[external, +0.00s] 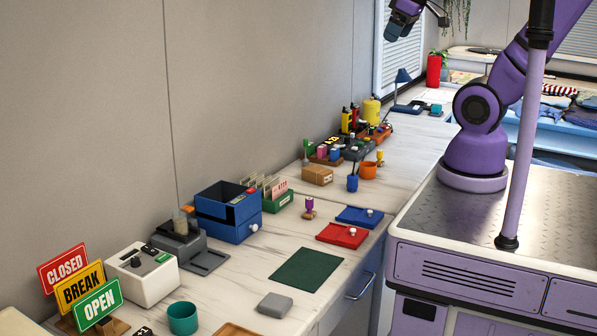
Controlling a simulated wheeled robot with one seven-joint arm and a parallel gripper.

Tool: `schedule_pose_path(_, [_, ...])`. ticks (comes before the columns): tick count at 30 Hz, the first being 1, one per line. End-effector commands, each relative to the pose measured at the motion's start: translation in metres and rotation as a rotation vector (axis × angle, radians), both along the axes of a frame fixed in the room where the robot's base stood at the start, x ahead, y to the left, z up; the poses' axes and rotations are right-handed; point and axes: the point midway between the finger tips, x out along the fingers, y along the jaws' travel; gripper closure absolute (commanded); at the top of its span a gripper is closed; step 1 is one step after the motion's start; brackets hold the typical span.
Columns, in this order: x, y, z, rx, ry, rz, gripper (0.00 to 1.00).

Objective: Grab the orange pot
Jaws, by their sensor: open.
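The orange pot (369,170) is a small round open vessel standing upright on the white counter, right of the middle of the external view. A dark blue cup (352,184) stands just in front of it, to its left. A small yellow-topped stamp-like object (380,158) stands close on its right. My gripper (418,24) is at the top edge of the view, partly cut off, high above the counter and well away from the pot. It is open, and nothing shows between its fingers.
A cardboard box (317,175) lies left of the pot, with trays of small bottles (352,148) behind. Blue (359,217) and red (342,236) trays lie in front. Blue drawers (228,210) stand farther left. The counter right of the pot is mostly clear.

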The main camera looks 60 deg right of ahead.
Motion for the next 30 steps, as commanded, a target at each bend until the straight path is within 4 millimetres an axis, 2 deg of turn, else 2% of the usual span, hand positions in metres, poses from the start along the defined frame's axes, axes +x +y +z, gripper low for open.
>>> schedule_pose_path(1, [0.014, -0.006, -0.005, -0.014, 0.021, 0.0, 0.05])
schedule_pose_path(6, [0.055, -0.029, -0.022, -0.062, 0.068, 0.029, 0.05])
schedule_pose_path(14, [0.111, -0.074, -0.062, -0.112, 0.145, 0.083, 0.05])
schedule_pose_path(21, [0.151, -0.123, -0.114, -0.128, 0.21, 0.141, 0.05])
schedule_pose_path(26, [0.169, -0.159, -0.156, -0.128, 0.248, 0.18, 0.05])
schedule_pose_path(30, [0.18, -0.189, -0.197, -0.119, 0.276, 0.216, 0.05])
